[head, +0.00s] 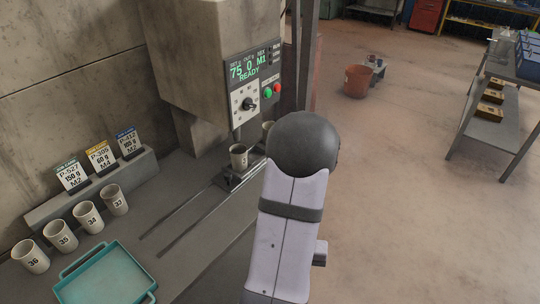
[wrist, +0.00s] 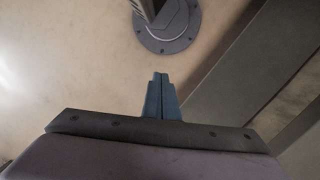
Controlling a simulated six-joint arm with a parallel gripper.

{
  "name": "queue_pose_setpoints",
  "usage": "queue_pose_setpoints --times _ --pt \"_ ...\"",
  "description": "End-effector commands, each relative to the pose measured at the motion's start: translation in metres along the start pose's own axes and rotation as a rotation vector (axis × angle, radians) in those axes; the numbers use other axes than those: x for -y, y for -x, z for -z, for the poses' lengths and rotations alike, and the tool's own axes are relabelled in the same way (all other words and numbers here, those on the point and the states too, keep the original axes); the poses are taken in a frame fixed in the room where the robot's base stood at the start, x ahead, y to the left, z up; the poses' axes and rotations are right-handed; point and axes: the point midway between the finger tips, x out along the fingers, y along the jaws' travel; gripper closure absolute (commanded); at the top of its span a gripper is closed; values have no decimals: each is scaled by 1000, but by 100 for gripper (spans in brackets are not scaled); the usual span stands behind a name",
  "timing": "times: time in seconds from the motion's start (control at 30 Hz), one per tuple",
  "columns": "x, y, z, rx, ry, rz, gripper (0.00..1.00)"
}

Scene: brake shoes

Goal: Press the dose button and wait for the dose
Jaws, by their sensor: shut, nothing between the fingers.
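The dosing machine (head: 192,50) stands at the wall in the head view. Its screen (head: 247,70) shows green text with 75.0, M1 and READY. Below the screen are a dial (head: 245,104), a green button (head: 268,92) and a red button (head: 277,88). A cup (head: 239,157) stands upright under the machine. My gripper (wrist: 160,76) shows in the wrist view with its fingers together and nothing between them, above the pale floor. In the head view my arm hides the gripper, so its distance to the buttons cannot be told.
Several numbered cups (head: 89,216) stand at the left of the bench. A teal tray (head: 78,291) lies in front of them. Cards (head: 101,158) stand on a ledge behind. A dark post (head: 303,50) rises just right of the buttons. An orange bucket (head: 357,82) stands on the floor.

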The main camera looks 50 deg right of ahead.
Motion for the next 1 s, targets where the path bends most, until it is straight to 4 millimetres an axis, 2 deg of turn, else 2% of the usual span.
queue_pose_setpoints --times 0.03,0.2,0.3,0.47,0.6,0.7,0.83,1.0 --pt "-13 -1 17 -51 -52 1 100" --pt "-46 -4 85 -282 -213 13 100" --pt "-57 4 128 -435 -300 42 100" --pt "-59 33 193 -683 -411 137 100" --pt "-52 74 241 -886 -493 271 100" --pt "-46 110 268 -1018 -545 391 100" --pt "-35 161 292 -1165 -601 581 100" --pt "-16 233 306 -1305 -656 905 100"
